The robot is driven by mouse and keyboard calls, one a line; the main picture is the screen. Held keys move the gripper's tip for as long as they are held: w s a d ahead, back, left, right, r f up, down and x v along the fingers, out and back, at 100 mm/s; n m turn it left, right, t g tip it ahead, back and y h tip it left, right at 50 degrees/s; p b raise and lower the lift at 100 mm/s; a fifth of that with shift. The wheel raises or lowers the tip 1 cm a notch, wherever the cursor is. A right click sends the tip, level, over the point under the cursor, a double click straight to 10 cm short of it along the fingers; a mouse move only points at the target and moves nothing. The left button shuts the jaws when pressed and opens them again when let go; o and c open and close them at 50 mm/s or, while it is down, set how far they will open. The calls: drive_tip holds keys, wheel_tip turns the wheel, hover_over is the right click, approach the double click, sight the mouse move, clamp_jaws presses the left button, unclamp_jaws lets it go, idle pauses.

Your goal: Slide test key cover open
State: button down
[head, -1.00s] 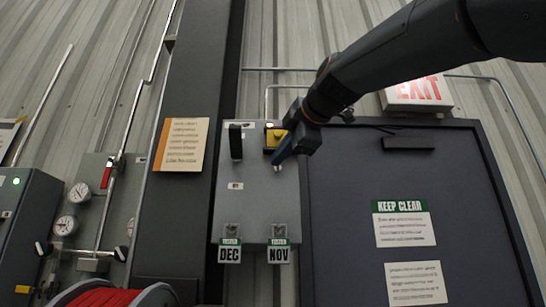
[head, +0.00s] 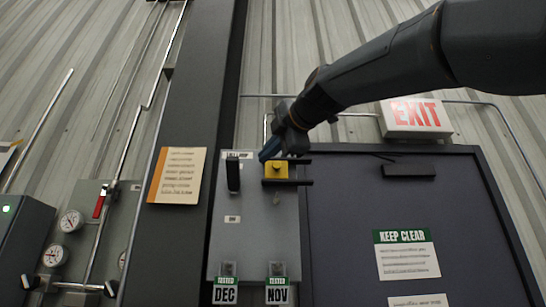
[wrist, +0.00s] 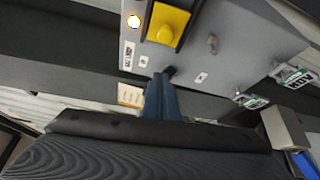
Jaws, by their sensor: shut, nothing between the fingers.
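The yellow test key cover (head: 276,170) sits between two short dark rails on the grey panel box. It is at the left end of the rails, which run past the box's right edge. It also shows at the top of the wrist view (wrist: 167,24), with a raised knob. My gripper (head: 266,152) is shut and empty, its blue fingertips at the cover's upper left. In the wrist view the fingertips (wrist: 160,80) appear apart from the cover, overlapping part of a black handle (wrist: 170,71). Contact cannot be told. A small metal fitting (head: 276,197) shows below the cover.
The grey box (head: 250,245) has DEC (head: 226,295) and NOV (head: 277,295) tags at its bottom. A dark door (head: 345,230) stands to the right, an EXIT sign (head: 416,113) above it. A dark post (head: 178,225) stands left.

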sight(272, 162)
drive_tip(key=w+p, duration=0.1)
drive_tip(key=w+d+p, duration=0.1)
drive_tip(key=w, duration=0.1)
drive_tip(key=w+p, duration=0.2)
drive_tip(key=shift+w+d+r, duration=0.1)
drive_tip(key=shift+d+r, duration=0.05)
drive_tip(key=shift+d, duration=0.2)
